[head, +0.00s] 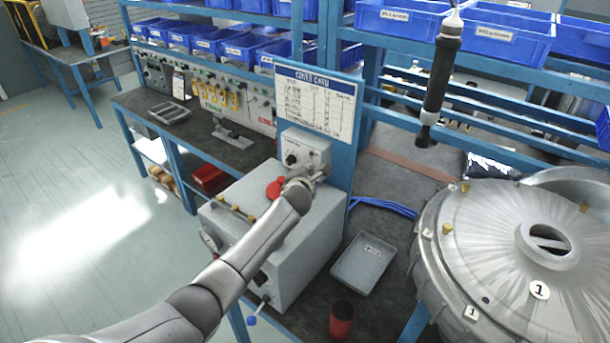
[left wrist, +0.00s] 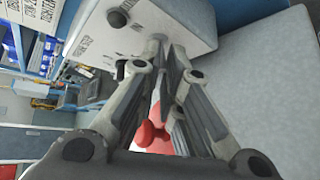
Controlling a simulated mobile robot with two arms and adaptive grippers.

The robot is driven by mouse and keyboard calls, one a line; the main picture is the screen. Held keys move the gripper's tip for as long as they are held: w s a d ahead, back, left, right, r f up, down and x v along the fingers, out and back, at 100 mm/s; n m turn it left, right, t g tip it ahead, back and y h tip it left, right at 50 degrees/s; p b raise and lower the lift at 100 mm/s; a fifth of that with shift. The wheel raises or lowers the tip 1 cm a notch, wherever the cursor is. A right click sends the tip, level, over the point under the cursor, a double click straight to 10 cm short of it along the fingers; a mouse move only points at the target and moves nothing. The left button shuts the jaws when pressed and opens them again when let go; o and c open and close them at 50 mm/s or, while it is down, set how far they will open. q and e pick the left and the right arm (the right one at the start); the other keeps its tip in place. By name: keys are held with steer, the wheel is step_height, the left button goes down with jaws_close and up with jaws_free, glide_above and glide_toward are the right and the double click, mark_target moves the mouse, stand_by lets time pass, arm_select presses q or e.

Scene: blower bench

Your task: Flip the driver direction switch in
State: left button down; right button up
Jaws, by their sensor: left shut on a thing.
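A small light-grey control box (head: 304,152) with a black knob stands on top of a larger grey cabinet (head: 310,240). My left gripper (head: 318,178) reaches the lower front of this box. In the left wrist view the control box (left wrist: 150,25) is at the top, and the fingers of my left gripper (left wrist: 166,52) come together at its face. They are shut on a small part there, mostly hidden between the fingertips; I cannot tell its position. A black driver (head: 438,85) hangs upright at the right, apart from my gripper. My right gripper is out of view.
A red button (head: 275,187) sits beside my left wrist. A grey tray (head: 363,263) and a red cup (head: 342,320) are on the bench right of the cabinet. A large metal blower housing (head: 520,250) fills the right. Blue bins (head: 245,50) line the shelves behind.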

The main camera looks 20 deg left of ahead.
arm_select(q)
steer(key=g, duration=0.1)
steer(key=r+m+g, duration=0.1)
steer(key=g, duration=0.1)
steer(key=shift+w+d+r, duration=0.15)
steer(key=shift+d+r, duration=0.05)
steer(key=shift+w+r+m+g+y, duration=0.1)
steer(key=shift+r+m+g+y, duration=0.25)
steer(key=shift+g, duration=0.65)
steer(key=shift+f, duration=0.1)
steer(key=c, duration=1.7)
jaws_free()
steer(key=shift+o, duration=0.7)
steer(key=shift+w, duration=0.1)
steer(key=shift+r, duration=0.2)
steer(key=shift+r, duration=0.1)
steer(key=v, duration=0.7)
steer(key=shift+s, duration=0.35)
